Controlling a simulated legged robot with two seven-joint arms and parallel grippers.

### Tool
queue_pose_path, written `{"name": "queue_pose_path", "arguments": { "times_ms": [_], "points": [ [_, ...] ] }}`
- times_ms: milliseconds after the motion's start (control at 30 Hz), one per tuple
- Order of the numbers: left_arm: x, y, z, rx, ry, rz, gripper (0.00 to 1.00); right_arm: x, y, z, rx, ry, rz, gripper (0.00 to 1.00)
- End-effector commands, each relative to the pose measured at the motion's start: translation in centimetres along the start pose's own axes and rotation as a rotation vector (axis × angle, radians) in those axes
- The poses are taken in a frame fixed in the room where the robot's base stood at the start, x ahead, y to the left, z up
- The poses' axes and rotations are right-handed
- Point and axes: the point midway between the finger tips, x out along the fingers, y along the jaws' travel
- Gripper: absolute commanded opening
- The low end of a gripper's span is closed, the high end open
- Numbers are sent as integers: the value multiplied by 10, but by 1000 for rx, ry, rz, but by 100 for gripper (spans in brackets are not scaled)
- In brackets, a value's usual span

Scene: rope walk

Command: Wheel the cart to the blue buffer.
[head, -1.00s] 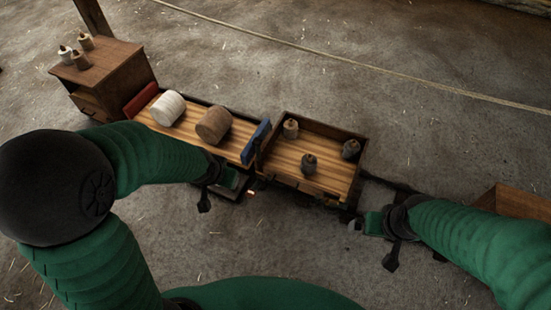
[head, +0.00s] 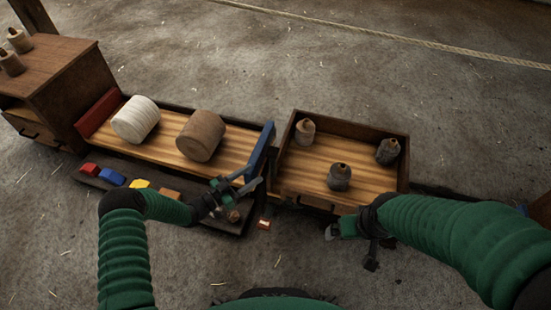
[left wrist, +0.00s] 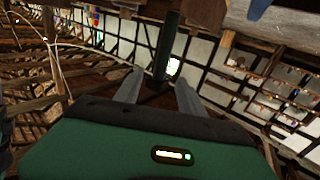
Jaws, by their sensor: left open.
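The cart (head: 355,180) is a low wooden open box on the floor, holding three small capped containers. The blue buffer (head: 261,150) is an upright blue board at the right end of a slatted bed, just left of the cart. I cannot tell if they touch. My left gripper (head: 236,186) is open near the bed's front edge, just left of the buffer's lower part. In the left wrist view its fingers (left wrist: 158,92) stand apart with a dark post visible beyond them. My right gripper (head: 333,231) is at the cart's front edge; its jaws are unclear.
A red buffer (head: 99,112) stands at the bed's left end. A white roll (head: 136,120) and a brown roll (head: 200,136) lie on the bed (head: 165,147). A dark tray (head: 80,181) with coloured blocks lies in front. A wooden cabinet (head: 75,85) stands left. Open floor lies behind.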

Motion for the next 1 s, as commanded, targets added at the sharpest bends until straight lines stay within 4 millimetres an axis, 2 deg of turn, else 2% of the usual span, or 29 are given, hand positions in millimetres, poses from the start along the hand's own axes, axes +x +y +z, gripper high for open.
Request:
{"name": "queue_pose_path", "arguments": {
  "times_ms": [33,300,500,633,867,900,1000],
  "points": [
    [13,0,7,1,1,2,47,11,0,3,0,-1,0,100],
    [84,-1,7,-1,3,0,47,41,0,10,-1,-1,0,100],
    [123,-1,6,0,1,0,47,57,0,14,-1,-1,0,100],
    [133,-2,3,-1,0,-2,47,60,0,14,0,-1,0,100],
    [135,-2,2,-3,-1,-2,47,59,0,14,-1,-1,0,100],
    [135,-2,2,-3,-1,-2,46,59,0,14,-1,-1,0,100],
    [135,-2,2,-3,-1,-2,32,59,0,14,-1,-1,0,100]
  ]
}}
